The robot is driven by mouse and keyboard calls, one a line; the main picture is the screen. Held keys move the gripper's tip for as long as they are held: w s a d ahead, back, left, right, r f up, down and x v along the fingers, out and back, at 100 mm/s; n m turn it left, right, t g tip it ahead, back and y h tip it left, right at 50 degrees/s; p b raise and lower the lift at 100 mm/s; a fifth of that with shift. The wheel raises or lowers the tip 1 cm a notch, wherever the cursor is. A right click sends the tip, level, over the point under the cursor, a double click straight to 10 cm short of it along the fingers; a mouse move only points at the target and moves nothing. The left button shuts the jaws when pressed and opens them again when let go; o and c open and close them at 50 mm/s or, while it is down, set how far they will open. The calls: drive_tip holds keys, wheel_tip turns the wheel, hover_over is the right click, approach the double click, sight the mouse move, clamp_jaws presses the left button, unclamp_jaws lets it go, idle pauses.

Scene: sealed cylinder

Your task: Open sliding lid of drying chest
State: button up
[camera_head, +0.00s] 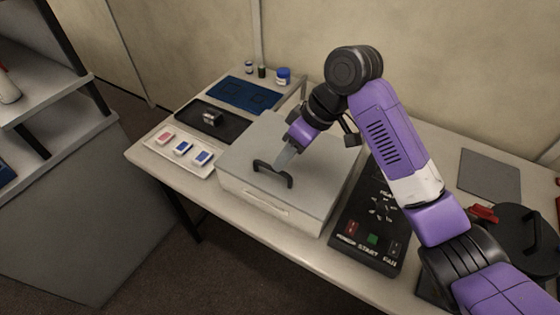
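The drying chest (270,208) is a low pale grey box on the table, with a flat lid (240,160) on top. A dark arched handle (272,173) stands on the lid, which appears to cover the chest. My gripper (285,160) is above the lid, pointing down, with its fingertips at or very near the handle. From this angle I cannot tell whether the fingers touch or grip the handle, nor how far apart they are.
A black panel with buttons (370,240) stands right of the chest. Left are a white tray (160,152) with small coloured items and a black tray (190,120). A blue mat (240,92) and small jars (283,75) are behind. A dark round object (520,235) is far right.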

drive_tip(key=shift+x, duration=1.7)
clamp_jaws()
